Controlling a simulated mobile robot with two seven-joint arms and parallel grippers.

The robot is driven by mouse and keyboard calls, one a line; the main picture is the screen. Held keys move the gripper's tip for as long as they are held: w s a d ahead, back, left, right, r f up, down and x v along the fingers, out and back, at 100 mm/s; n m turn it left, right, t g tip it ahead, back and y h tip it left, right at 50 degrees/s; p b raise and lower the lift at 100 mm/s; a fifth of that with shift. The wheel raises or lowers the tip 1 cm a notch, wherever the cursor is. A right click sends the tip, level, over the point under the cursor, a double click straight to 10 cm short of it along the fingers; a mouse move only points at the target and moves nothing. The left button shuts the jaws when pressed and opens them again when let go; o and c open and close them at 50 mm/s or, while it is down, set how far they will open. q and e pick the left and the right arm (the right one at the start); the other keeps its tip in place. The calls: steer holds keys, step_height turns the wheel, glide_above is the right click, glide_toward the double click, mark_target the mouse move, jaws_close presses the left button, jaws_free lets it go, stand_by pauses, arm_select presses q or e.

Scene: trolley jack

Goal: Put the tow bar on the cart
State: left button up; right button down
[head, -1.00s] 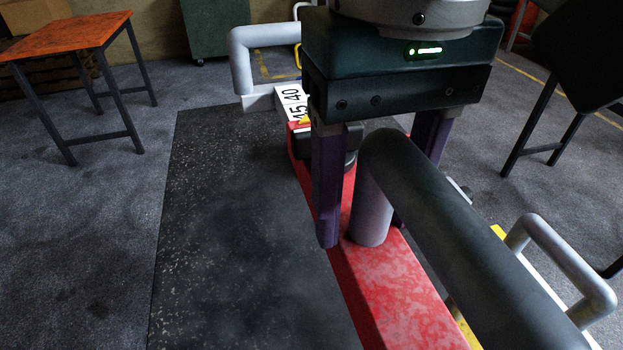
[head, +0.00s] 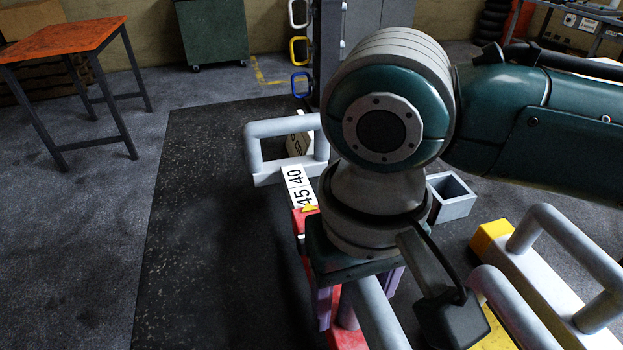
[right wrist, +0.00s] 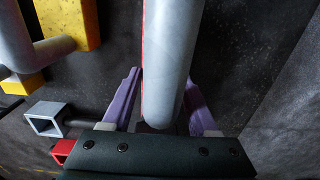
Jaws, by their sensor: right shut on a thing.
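A red bar (head: 347,340) with a thick grey tubular handle (head: 382,318) lies below my right gripper (head: 356,306); I take it for the tow bar. Its far end has a white scale marked 45 and 40 (head: 293,180). My right gripper is shut on the handle. In the right wrist view the grey handle (right wrist: 170,55) runs between the purple fingers of this gripper (right wrist: 160,88). My wrist hides much of the bar in the head view. I cannot tell which thing is the cart. My left gripper is not in view.
A dark speckled mat (head: 205,230) lies left of the bar. A yellow and grey piece with tubular handles (head: 535,285) and a grey square tube (head: 453,197) are at right. An orange-topped table (head: 65,38) and a green wheeled cabinet (head: 210,30) stand behind.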

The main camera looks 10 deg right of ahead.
mark_target(348, 320)
steer(key=shift+w+f+b, duration=0.1)
steer(key=shift+f+b, duration=0.25)
steer(key=shift+f, duration=1.45)
steer(key=shift+f, duration=0.1)
steer(key=shift+c, duration=0.8)
jaws_free()
steer(key=shift+f, duration=0.1)
step_height(348, 320, up, 12)
steer(key=p, duration=0.2)
steer(key=shift+p, duration=0.3)
